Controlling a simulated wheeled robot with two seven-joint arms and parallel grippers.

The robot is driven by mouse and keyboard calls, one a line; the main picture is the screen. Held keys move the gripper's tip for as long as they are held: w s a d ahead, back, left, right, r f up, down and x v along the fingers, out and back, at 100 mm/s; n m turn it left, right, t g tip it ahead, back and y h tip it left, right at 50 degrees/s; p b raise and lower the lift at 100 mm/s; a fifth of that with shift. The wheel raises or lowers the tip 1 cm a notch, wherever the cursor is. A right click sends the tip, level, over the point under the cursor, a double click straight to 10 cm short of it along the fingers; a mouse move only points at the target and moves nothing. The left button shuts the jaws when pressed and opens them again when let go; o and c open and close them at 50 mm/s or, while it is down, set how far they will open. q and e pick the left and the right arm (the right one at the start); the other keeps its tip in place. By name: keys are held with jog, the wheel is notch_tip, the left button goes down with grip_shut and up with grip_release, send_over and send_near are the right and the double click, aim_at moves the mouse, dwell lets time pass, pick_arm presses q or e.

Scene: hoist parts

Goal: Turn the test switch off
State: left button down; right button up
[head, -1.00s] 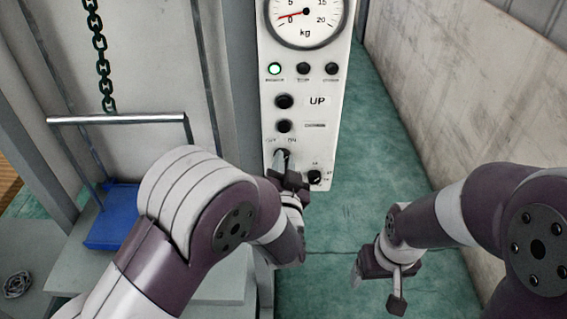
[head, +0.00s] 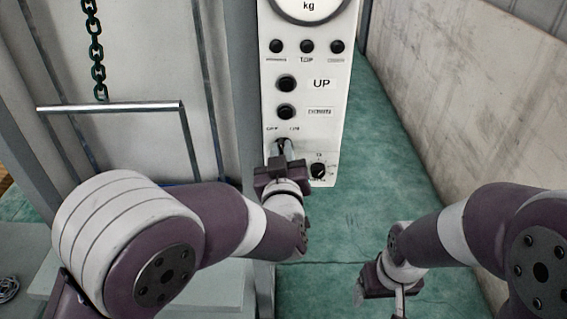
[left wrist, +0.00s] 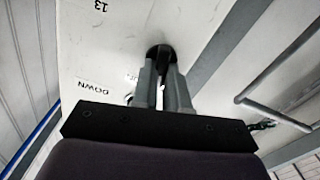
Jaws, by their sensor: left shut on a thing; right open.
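The test switch (left wrist: 160,53) is a dark knob low on the white control panel (head: 329,130), under small OFF and ON labels. In the head view my left gripper (head: 281,152) is at the switch and mostly hides it. In the left wrist view its two grey fingers (left wrist: 163,85) are closed on the dark knob. The exact angle of the knob is hard to tell. My right gripper (head: 383,290) is open and empty, low over the green floor, away from the panel.
Above the switch are the UP button (head: 286,83), the DOWN button (head: 286,112) and a row of unlit lamps (head: 307,46). A small dark knob (head: 318,171) sits close to the right. A chain (head: 96,50) and a metal bar (head: 110,107) are at left.

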pick_arm(q)
jog(key=shift+a+f+n+b, duration=0.1)
jog(key=shift+n+b, duration=1.35)
jog(key=shift+n, duration=0.15)
jog(key=c, duration=1.1)
grip_release()
jog(key=shift+c, duration=0.2)
jog(key=shift+s, duration=0.1)
jog(key=s, duration=1.2)
jog(key=shift+s, duration=0.25)
